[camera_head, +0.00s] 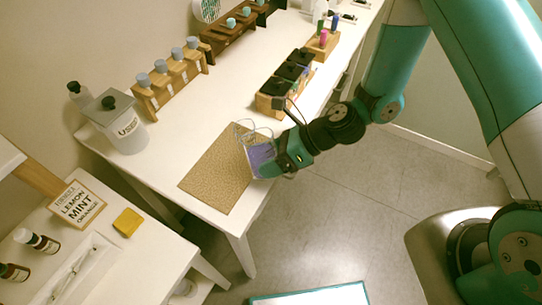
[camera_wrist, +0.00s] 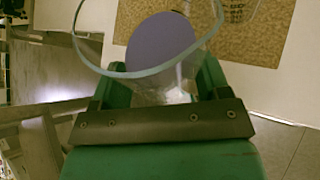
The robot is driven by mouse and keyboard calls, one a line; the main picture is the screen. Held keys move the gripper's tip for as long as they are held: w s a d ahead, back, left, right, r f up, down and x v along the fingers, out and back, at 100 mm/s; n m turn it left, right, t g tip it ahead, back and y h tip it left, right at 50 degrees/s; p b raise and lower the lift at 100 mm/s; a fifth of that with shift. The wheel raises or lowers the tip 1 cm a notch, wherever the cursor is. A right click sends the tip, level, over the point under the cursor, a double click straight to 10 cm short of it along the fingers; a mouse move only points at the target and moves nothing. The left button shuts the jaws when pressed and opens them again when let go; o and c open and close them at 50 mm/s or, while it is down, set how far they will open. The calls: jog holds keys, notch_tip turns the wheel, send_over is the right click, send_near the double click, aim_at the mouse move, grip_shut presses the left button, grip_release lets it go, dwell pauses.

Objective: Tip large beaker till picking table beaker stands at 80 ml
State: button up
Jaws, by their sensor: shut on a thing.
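My gripper (camera_head: 277,160) is shut on a large clear beaker (camera_head: 253,166) holding purple liquid, over the near right edge of the brown mat. In the wrist view my gripper (camera_wrist: 163,92) grips the beaker (camera_wrist: 118,73) from both sides. The wide rim and the purple liquid (camera_wrist: 160,42) show inside it. I cannot tell how far it is tilted; no stream shows. A second clear glass vessel (camera_head: 243,128), likely the table beaker, stands on the mat behind the held one. It is partly cut off in the wrist view (camera_wrist: 236,10). Its level and marks are unreadable.
The mat (camera_head: 215,175) lies on the white table (camera_head: 225,222). A block with black-topped items (camera_head: 286,80) stands behind, a wooden rack of grey-capped bottles (camera_head: 172,80) and a white jar (camera_head: 122,128) farther left. A formula card (camera_head: 76,205) stands on the left side table.

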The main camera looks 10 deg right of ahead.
jog(key=shift+w+a+r+g+p, duration=0.15)
jog(key=shift+w+g+p, duration=0.15)
jog(key=shift+p, duration=0.15)
jog(key=shift+w+a+r+m+g+h+p, duration=0.1)
jog(key=shift+w+r+m+g+h+p, duration=0.15)
jog(key=shift+r+p, duration=0.4)
jog(key=shift+w+a+r+m+g+h+p, duration=0.15)
jog(key=shift+w+r+m+g+p, duration=0.2)
jog(key=shift+p, duration=0.35)
dwell(0.8)
